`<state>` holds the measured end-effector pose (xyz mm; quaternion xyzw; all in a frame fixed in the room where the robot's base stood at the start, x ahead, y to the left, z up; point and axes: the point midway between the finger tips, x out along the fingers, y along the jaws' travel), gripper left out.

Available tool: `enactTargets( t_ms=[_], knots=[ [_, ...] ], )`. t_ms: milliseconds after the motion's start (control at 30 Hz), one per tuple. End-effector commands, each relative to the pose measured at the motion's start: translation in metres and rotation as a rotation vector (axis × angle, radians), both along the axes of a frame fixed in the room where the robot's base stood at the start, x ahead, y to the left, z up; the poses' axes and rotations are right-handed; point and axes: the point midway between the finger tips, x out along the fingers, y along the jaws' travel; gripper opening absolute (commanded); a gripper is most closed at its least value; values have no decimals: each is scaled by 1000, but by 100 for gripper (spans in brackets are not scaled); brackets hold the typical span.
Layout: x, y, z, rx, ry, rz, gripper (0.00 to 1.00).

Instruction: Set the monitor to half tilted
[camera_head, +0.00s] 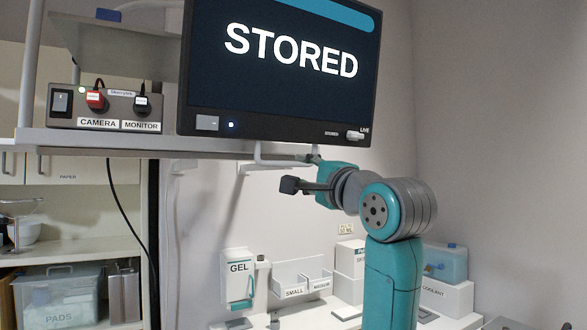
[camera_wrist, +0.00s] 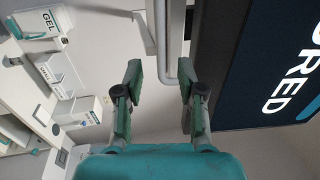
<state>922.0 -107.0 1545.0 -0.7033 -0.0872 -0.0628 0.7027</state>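The monitor (camera_head: 280,75) hangs at the upper middle of the head view. Its dark screen reads STORED, and it also shows tilted at the right of the wrist view (camera_wrist: 280,75). A pale tubular handle (camera_head: 262,160) hangs below its lower edge. In the wrist view the handle (camera_wrist: 166,60) runs down and bends just ahead of my fingers. My gripper (camera_head: 297,172) is open below the monitor, close to the handle. In the wrist view my gripper (camera_wrist: 160,85) has its two fingers apart with nothing held; contact with the handle cannot be told.
A switch box (camera_head: 105,105) labelled CAMERA and MONITOR sits on the shelf (camera_head: 90,140) at left. Below are a GEL dispenser (camera_head: 238,278), small bins (camera_head: 300,275) and white boxes (camera_head: 350,258) on the counter. The wall at right is clear.

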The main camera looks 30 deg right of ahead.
Motion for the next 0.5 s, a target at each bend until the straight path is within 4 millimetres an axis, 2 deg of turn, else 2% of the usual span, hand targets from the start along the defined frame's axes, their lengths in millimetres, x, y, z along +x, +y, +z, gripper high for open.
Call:
enactTargets(
  t_ms=[100,200,500],
  knots=[
    [-16,-2,-3,0,-1,-2,39],
    [-25,-1,-5,0,-1,-1,39],
    [-30,-1,-7,1,1,0,39]
  ],
)
